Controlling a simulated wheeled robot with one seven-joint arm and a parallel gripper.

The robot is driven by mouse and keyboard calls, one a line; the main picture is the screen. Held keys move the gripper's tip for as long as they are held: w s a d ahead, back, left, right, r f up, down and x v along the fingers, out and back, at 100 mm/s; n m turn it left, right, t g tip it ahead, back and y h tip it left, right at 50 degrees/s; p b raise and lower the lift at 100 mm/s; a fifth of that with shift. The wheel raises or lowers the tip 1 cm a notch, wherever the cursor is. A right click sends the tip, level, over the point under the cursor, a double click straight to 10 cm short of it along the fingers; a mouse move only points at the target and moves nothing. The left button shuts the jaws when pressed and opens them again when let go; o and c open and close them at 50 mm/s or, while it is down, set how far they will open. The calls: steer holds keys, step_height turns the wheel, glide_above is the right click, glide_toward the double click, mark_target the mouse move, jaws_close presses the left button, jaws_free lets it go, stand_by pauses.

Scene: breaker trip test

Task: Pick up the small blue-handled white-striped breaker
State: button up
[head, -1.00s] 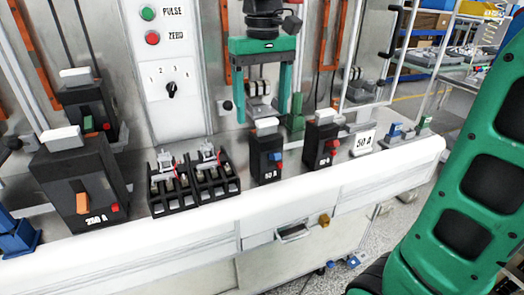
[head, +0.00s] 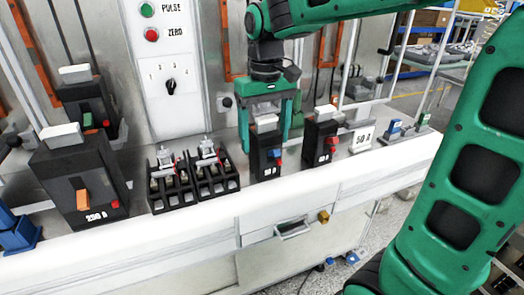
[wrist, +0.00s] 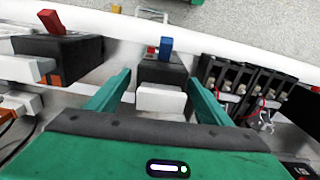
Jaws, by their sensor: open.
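The small breaker (head: 268,158) stands upright on the bench ledge. It has a dark body, a white block on top, a blue handle and a red button on its front. In the wrist view its blue handle (wrist: 166,44) points up the picture, and its white top (wrist: 161,98) lies between my fingers. My gripper (head: 266,132) is open and green, low over the breaker, with one finger to each side of it in the picture. The fingers appear apart from the breaker. Its lower back is hidden.
A similar breaker with a red handle (head: 321,137) stands close on the right. Black fuse holders (head: 193,180) stand close on the left, then a large breaker with an orange handle (head: 80,185).

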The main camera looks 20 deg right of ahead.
steer(key=c, duration=1.6)
steer(key=shift+r, duration=0.15)
step_height(320, 180, up, 9)
steer(key=shift+r, duration=0.4)
